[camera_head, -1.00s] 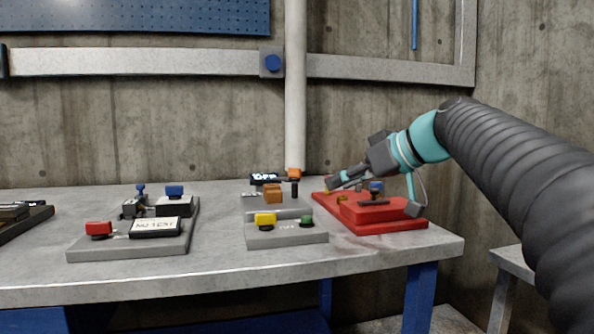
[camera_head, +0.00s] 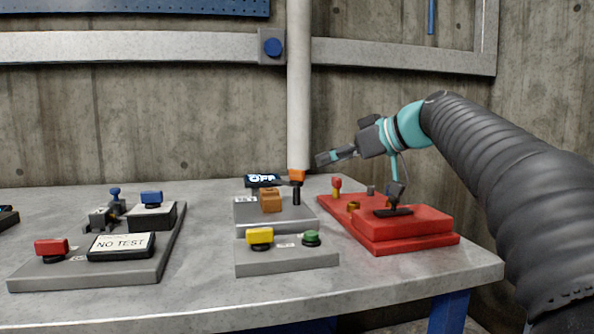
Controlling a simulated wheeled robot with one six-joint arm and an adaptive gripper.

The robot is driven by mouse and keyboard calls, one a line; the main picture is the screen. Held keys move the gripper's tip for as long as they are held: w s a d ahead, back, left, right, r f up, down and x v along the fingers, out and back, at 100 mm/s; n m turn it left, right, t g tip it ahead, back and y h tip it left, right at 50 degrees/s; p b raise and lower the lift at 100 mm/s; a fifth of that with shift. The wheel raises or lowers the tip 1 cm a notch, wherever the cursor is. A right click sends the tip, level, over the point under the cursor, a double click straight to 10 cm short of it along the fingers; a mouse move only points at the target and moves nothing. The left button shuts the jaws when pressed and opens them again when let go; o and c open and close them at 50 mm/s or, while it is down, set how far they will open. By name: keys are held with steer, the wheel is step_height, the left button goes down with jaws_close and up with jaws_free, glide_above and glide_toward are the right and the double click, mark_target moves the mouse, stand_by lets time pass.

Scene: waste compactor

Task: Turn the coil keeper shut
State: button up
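No part is legibly marked as the coil keeper, so I cannot tell which one it is. A red base (camera_head: 430,236) sits at the table's right end. It carries a black flat piece (camera_head: 392,212), a red-topped knob (camera_head: 337,183) and a small brass part (camera_head: 353,206). An orange block (camera_head: 297,176) tops a black post beside it. My gripper (camera_head: 322,159) points left, above the red base's far left side, and appears apart from everything. I see nothing held in it. Its finger opening is too small to judge.
A left panel has a red button (camera_head: 51,247) and a NO TEST display (camera_head: 121,245). A vertical pipe (camera_head: 299,90) rises behind. The front table strip is clear.

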mark_target(296, 170)
steer(key=x, duration=1)
steer(key=shift+a+p, duration=0.2)
steer(key=shift+p, duration=0.2)
jaws_close()
